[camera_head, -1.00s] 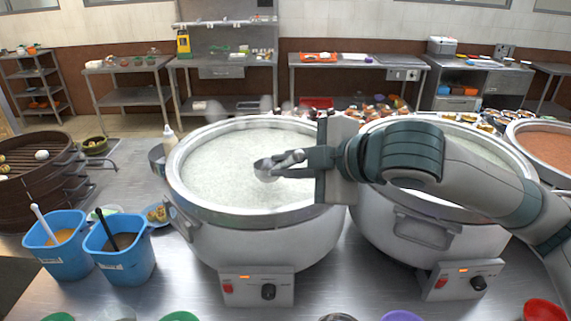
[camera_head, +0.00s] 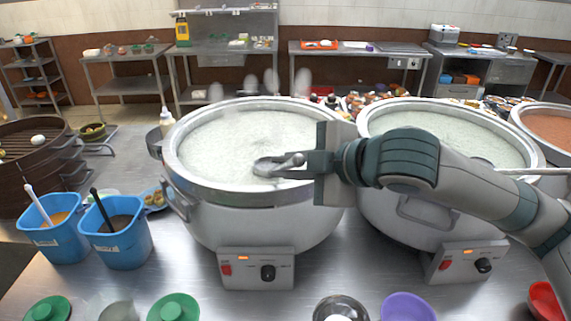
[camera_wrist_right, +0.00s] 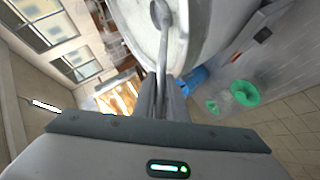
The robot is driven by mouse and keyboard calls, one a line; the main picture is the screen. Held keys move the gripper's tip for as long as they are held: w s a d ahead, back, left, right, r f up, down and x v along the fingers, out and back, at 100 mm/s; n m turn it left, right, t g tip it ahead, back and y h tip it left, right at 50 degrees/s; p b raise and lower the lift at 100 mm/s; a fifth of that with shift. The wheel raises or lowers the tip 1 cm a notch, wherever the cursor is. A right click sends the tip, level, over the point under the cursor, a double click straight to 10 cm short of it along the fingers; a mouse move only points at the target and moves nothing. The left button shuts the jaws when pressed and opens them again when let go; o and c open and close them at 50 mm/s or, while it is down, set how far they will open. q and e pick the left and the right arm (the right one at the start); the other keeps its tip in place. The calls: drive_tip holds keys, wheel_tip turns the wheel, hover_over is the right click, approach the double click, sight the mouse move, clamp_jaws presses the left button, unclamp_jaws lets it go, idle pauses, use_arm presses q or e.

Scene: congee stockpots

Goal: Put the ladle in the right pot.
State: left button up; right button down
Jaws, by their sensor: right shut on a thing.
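The metal ladle (camera_head: 268,168) is in my right gripper (camera_head: 310,164), which is shut on it. Its bowl appears over the front right part of the left pot (camera_head: 290,213), which holds white congee. Whether it touches the congee is unclear. The wrist view shows the ladle's handle (camera_wrist_right: 162,50) running out from between the fingers (camera_wrist_right: 165,95). The right pot (camera_head: 395,215) also holds pale congee, and my right arm crosses in front of it. My left gripper is not in view.
Two blue tubs (camera_head: 120,240) with utensils stand left of the left pot, near a dark round steamer (camera_head: 30,185).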

drive_tip(key=shift+d+p, duration=0.1)
drive_tip(key=shift+p, duration=0.2)
idle(0.4)
drive_tip(key=shift+f, duration=0.25)
idle(0.7)
drive_tip(key=c, duration=1.7)
unclamp_jaws()
